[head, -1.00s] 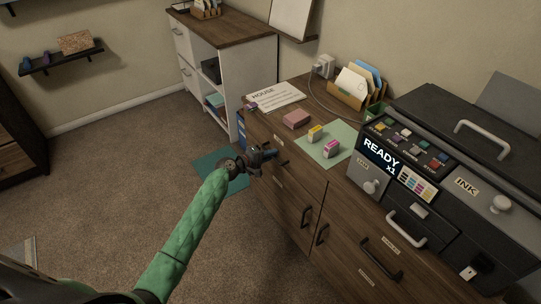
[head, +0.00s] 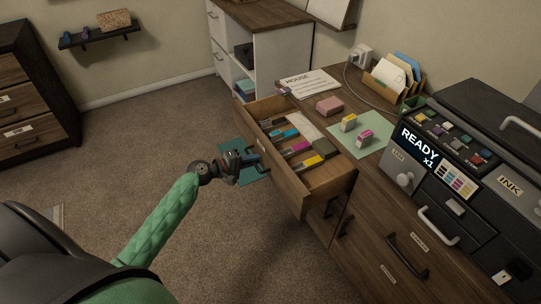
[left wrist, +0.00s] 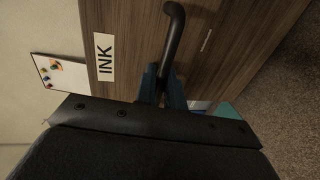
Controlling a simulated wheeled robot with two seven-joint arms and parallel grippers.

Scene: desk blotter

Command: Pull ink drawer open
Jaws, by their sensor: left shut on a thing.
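The ink drawer (head: 327,190) is pulled out from the wooden desk, and its inside shows in the head view. In it lie several slim cartridges or pens, with cyan (head: 285,133), magenta (head: 297,149) and yellow (head: 312,162) ones among them, and a dark block (head: 323,147). In the left wrist view the drawer front carries a white INK label (left wrist: 104,57) and a black bar handle (left wrist: 174,35). My left gripper (head: 257,159) is shut on that handle, at the front of the drawer. My right gripper is not in view.
A printer (head: 467,185) reading READY x1 stands on the desk at the right. A pink block (head: 330,106), small yellow and magenta cartridges on a green sheet (head: 369,147), and a HOUSE paper (head: 309,83) lie on top.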

